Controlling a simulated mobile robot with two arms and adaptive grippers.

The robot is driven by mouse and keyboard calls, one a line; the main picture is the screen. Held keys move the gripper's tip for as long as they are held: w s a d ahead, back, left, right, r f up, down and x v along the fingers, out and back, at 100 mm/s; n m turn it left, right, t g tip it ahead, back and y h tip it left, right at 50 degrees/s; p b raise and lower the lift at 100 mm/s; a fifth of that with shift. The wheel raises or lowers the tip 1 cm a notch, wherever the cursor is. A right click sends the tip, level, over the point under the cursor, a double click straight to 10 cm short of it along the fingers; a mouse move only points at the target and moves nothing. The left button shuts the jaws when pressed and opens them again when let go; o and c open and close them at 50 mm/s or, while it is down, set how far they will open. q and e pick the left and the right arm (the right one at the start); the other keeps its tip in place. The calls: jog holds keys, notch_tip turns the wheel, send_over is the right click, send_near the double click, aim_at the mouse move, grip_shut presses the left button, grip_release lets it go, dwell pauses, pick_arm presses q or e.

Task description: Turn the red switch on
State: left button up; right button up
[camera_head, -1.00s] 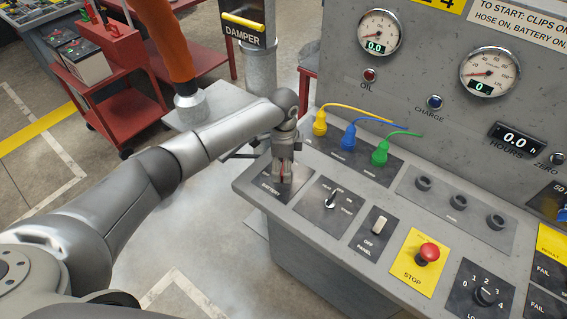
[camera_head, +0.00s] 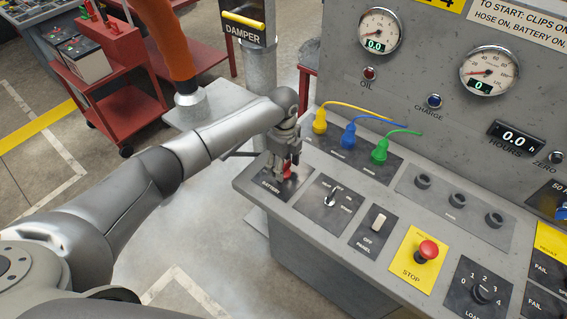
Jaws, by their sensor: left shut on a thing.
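The red switch (camera_head: 288,170) is on the black plate marked BATTERY (camera_head: 270,187), at the left end of the grey console. Only a little of its red shows between and beside the fingers. My left gripper (camera_head: 285,171) reaches down over it from the left and is shut on the red switch. Its exact turn position is hidden by the fingers. My right gripper is not in view.
The console top (camera_head: 310,222) also carries a rotary key switch (camera_head: 330,199), a white panel rocker (camera_head: 379,221) and a red stop button (camera_head: 428,250). Yellow, blue and green plugs (camera_head: 348,140) stand behind. A red cart (camera_head: 110,85) is at the back left.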

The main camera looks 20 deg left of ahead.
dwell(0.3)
pick_arm(q)
jog(key=o, duration=1)
jog(key=shift+d, duration=0.1)
jog(key=shift+r, duration=0.15)
notch_tip(320, 180, up, 12)
jog(key=shift+f, duration=0.1)
